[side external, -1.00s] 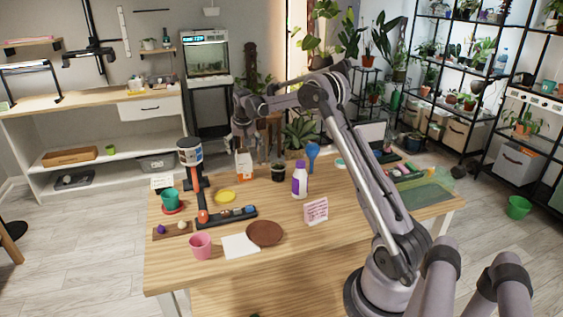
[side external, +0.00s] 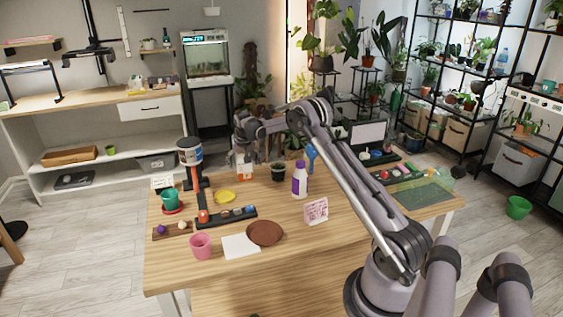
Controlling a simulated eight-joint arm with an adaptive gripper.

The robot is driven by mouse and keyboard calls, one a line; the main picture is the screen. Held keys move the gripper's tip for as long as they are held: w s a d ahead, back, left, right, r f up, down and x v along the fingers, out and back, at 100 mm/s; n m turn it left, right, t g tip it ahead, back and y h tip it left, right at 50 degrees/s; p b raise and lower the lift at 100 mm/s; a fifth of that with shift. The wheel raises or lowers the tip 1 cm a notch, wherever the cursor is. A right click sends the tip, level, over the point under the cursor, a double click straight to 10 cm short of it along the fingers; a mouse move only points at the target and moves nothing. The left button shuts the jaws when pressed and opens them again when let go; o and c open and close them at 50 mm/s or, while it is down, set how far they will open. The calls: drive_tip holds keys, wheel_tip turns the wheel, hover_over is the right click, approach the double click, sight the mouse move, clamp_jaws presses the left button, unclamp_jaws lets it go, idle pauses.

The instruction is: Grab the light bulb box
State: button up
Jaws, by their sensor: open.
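A small white and orange carton (side external: 244,171), which appears to be the light bulb box, stands upright at the back of the wooden table. My gripper (side external: 243,154) is open and points down at the carton from above. Its fingers overlap the carton's upper part in the picture and hide some of it. I cannot tell whether the fingers touch the carton or are on either side of it.
A dark plant pot (side external: 278,171) and a white and purple bottle (side external: 299,181) stand right of the carton. A yellow dish (side external: 225,196) lies in front. An orange and black stand (side external: 199,190) is to the left.

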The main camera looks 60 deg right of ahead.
drive_tip(key=c, duration=1.2)
drive_tip(key=shift+r, duration=0.1)
